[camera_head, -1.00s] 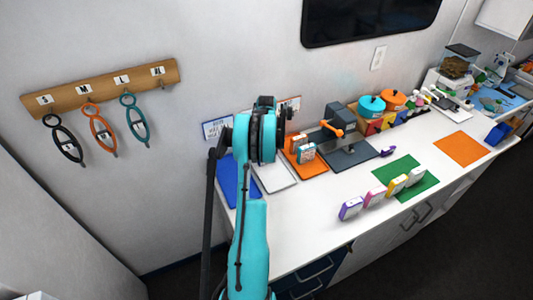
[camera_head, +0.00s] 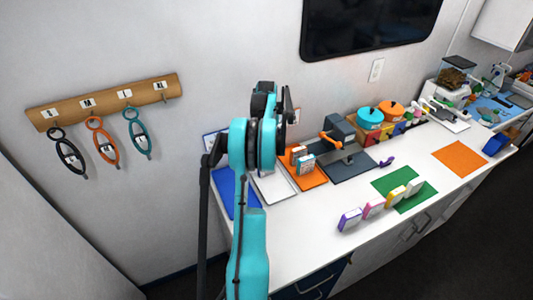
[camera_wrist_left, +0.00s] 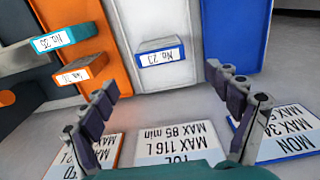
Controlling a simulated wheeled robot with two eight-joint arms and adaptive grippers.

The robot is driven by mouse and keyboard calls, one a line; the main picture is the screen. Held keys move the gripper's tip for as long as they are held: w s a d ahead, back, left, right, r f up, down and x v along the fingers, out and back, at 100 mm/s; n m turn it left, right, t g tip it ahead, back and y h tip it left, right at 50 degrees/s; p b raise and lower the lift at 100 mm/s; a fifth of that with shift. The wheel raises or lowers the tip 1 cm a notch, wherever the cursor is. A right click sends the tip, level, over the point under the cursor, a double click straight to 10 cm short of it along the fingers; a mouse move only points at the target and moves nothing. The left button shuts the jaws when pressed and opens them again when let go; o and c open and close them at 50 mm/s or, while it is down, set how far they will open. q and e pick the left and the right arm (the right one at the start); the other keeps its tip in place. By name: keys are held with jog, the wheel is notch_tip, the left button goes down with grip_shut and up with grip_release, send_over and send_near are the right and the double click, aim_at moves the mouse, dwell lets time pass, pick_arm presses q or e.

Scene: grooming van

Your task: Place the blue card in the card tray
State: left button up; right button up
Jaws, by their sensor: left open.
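The blue card (camera_wrist_left: 160,52), a small block with a blue edge and a "No 23" label, stands on the pale grey tray (camera_wrist_left: 118,15) in the left wrist view. In the head view my arm hides it, and part of the pale tray (camera_head: 275,190) shows. My left gripper (camera_wrist_left: 163,82) is open and empty, its fingers apart from the card on either side of it in the picture. In the head view this gripper (camera_head: 288,104) is raised near the wall above the trays. My right gripper is not in view.
A blue tray (camera_wrist_left: 238,30) and an orange tray (camera_wrist_left: 72,12) flank the pale one; teal and orange cards (camera_wrist_left: 66,40) stand at the orange tray. Wall placards (camera_wrist_left: 165,143) are close to the fingers. Several cards (camera_head: 373,207) line the counter's front, near a green mat (camera_head: 383,183).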

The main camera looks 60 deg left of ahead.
pick_arm(q)
jog(key=shift+r, duration=0.6)
jog(key=shift+d, duration=0.15)
jog(key=w+d+r+m+t+y, duration=0.1)
jog(key=w+d+r+m, duration=0.2)
jog(key=d, duration=0.6)
jog(key=w+d+r+m+t, duration=0.1)
jog(key=w+d+r+m, duration=0.1)
jog(key=d+r, duration=0.5)
jog(key=w+d+r+m+t+y, duration=0.1)
jog(key=w+d+r+m, duration=0.15)
jog(key=d, duration=0.85)
jog(key=s+d+f+m+t, duration=0.1)
jog(key=s+d+m, duration=0.2)
jog(key=d, duration=0.6)
jog(key=s+d+f+m+t+h, duration=0.1)
jog(key=s+d+m, duration=0.2)
jog(key=d, duration=0.6)
jog(key=s+d+f+m+t+h, duration=0.1)
jog(key=s+d+f+m+t, duration=0.1)
jog(key=s+d, duration=0.3)
jog(key=d+m, duration=0.1)
jog(key=d, duration=0.3)
jog(key=shift+s+d, duration=0.3)
jog(key=shift+s, duration=0.1)
jog(key=shift+m, duration=0.25)
